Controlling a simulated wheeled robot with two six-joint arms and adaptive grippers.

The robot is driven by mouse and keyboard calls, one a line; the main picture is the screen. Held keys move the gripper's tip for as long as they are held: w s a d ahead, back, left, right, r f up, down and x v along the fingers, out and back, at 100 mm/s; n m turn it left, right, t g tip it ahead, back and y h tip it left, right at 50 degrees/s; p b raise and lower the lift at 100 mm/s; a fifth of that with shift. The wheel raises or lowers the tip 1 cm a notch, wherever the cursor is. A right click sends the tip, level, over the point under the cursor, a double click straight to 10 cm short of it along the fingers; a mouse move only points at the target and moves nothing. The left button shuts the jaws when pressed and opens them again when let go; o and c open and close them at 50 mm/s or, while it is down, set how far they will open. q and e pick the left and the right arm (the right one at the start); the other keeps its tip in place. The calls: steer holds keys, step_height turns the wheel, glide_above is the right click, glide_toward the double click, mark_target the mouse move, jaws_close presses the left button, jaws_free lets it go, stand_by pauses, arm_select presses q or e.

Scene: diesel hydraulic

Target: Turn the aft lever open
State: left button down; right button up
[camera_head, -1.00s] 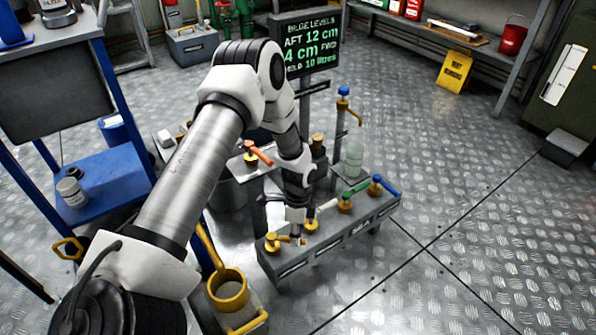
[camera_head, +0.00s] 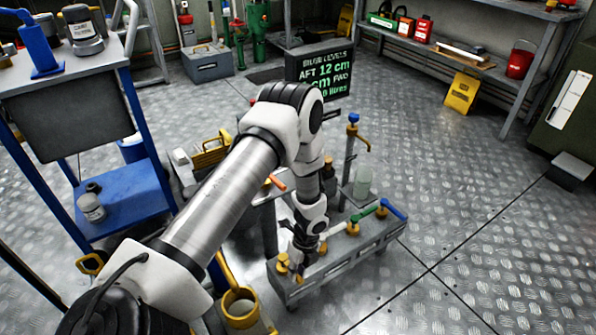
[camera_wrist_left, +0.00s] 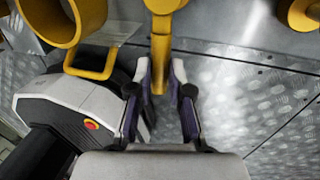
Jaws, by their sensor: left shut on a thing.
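A grey bench-like manifold (camera_head: 345,258) carries a row of brass valves with coloured levers. The yellow lever (camera_wrist_left: 160,62) is at the manifold's left end; in the wrist view it hangs down from its brass hub (camera_wrist_left: 165,5). My left gripper (camera_wrist_left: 161,80) is shut on this lever, with one finger on each side. In the head view my left gripper (camera_head: 303,258) is at the left end of the manifold, beside a brass valve (camera_head: 283,263), and hides part of the lever. The manifold's labels are too small to read. My right gripper is out of view.
A green lever (camera_head: 364,213) and a blue lever (camera_head: 393,209) stand further right on the manifold. A yellow cup-shaped holder (camera_head: 238,305) is close on the left. A blue cart (camera_head: 120,195) stands at the left.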

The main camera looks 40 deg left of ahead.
arm_select(q)
steer(key=shift+s, duration=0.15)
stand_by(0.3)
steer(key=c, duration=1.1)
jaws_free()
steer(key=shift+a, duration=0.1)
steer(key=r, duration=0.4)
steer(key=w+r, duration=0.1)
steer(key=r, duration=0.2)
steer(key=w+r, duration=0.1)
steer(key=r, duration=0.3)
steer(key=shift+w+d+r, duration=0.15)
steer(key=shift+d+r, duration=0.2)
